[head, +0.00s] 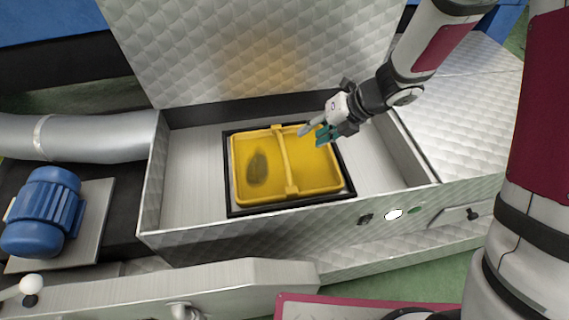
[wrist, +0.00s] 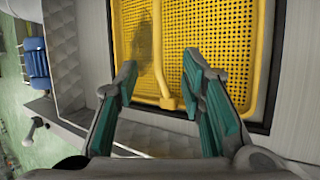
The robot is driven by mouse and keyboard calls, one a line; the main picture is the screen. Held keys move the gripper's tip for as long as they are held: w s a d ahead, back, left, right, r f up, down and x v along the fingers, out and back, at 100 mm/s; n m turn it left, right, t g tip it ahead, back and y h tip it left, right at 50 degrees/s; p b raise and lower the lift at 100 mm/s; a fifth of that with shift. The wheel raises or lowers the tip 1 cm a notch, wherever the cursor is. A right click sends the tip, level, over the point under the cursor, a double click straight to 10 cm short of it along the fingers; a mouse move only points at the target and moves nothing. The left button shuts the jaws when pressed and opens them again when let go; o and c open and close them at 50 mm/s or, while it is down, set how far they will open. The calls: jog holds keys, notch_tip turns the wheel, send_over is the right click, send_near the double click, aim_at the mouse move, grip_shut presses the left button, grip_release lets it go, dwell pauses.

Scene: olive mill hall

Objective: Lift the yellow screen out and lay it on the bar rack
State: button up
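The yellow screen (head: 257,184) is a shallow rectangular frame with mesh and a raised bar across its middle, sitting in a black-edged opening inside an open metal housing. A dark stain (head: 257,168) marks its left part. In the wrist view the yellow screen (wrist: 225,50) fills the top, its middle bar ending in a rounded lug (wrist: 168,103). My gripper (head: 310,132) is over the screen's back right part; in the wrist view (wrist: 158,80) its green-padded fingers are apart, with the bar's end between them and nothing gripped. I cannot make out the bar rack.
The housing's tall quilted lid (head: 255,45) stands open behind the screen. The housing's metal front wall (head: 300,228) rises in front. A blue motor (head: 45,212) and a silver duct (head: 85,135) are at left. The housing floor has bare room left and right of the screen.

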aim_at(283, 148)
jog(key=b+x, duration=0.3)
jog(key=x, duration=0.5)
jog(key=shift+s+f, duration=0.1)
jog(key=shift+s, duration=0.05)
jog(key=shift+w+b+x, duration=0.1)
jog(key=shift+b+x, duration=0.8)
jog(key=shift+x, duration=0.6)
jog(key=shift+w+b+x, duration=0.15)
jog(key=shift+b+x, duration=0.7)
jog(key=shift+x, duration=0.6)
jog(key=shift+a, duration=0.1)
grip_shut()
